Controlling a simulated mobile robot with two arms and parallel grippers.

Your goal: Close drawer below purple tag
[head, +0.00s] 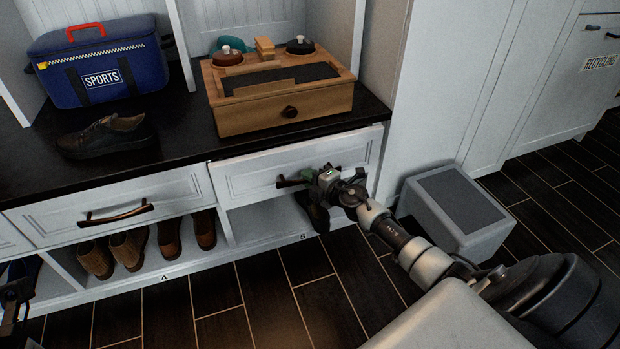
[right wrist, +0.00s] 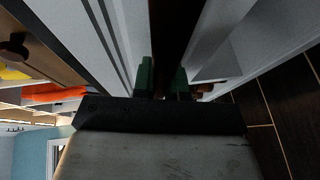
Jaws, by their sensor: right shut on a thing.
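The white drawer (head: 245,178) below the wooden box has a dark handle (head: 284,182). Its front appears to stand slightly out under the black counter, but the gap is hard to judge. My right gripper (head: 318,177) is at this handle, shut on it. In the right wrist view, its green fingertips (right wrist: 162,78) are on either side of the dark handle (right wrist: 174,35). I cannot make out a purple tag. A dark part at the left edge may be my left gripper (head: 14,292); its jaws are unclear.
A second drawer (head: 60,215) is on the left. The black counter (head: 182,125) bears a blue sports bag (head: 140,65), a dark shoe (head: 108,136) and a wooden box (head: 285,115). Shoes (head: 128,248) sit in cubbies below. A grey bin (head: 455,205) stands right; the front floor is clear.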

